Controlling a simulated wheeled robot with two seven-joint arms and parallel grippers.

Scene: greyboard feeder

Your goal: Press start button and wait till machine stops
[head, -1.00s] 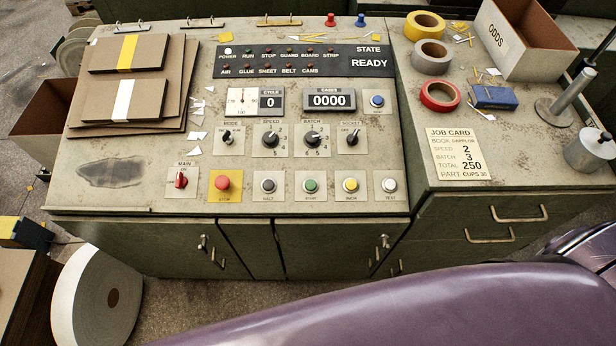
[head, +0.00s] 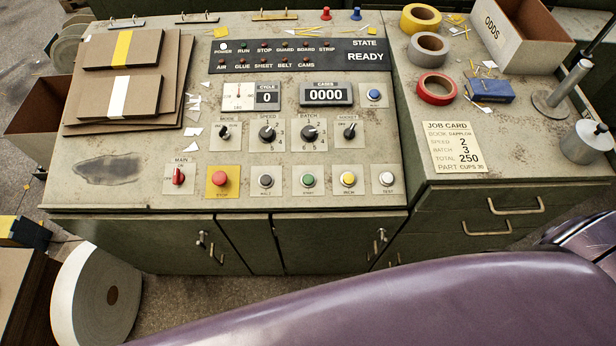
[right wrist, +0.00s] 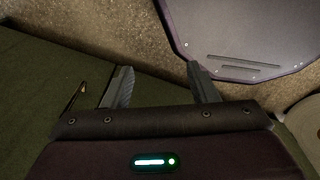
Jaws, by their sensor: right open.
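The green start button (head: 309,181) sits on its plate in the bottom row of the control panel (head: 130,196), between the grey halt button (head: 265,181) and the yellow inch button (head: 348,179). The state display (head: 366,57) reads READY, the cycle counter (head: 267,98) shows 0 and the cases counter (head: 325,95) shows 0000. The power lamp is lit white. My right gripper (right wrist: 165,85) is open and empty in the right wrist view, beside a dark green surface and above the floor, away from the buttons. My left gripper is not in view.
A red stop button (head: 219,179) on yellow and a red main switch (head: 178,177) stand left of start. Cardboard sheets (head: 170,103) lie at the panel's left. Tape rolls (head: 437,88), a job card (head: 454,147) and an ODDS box (head: 520,38) are on the right. Space above the buttons is clear.

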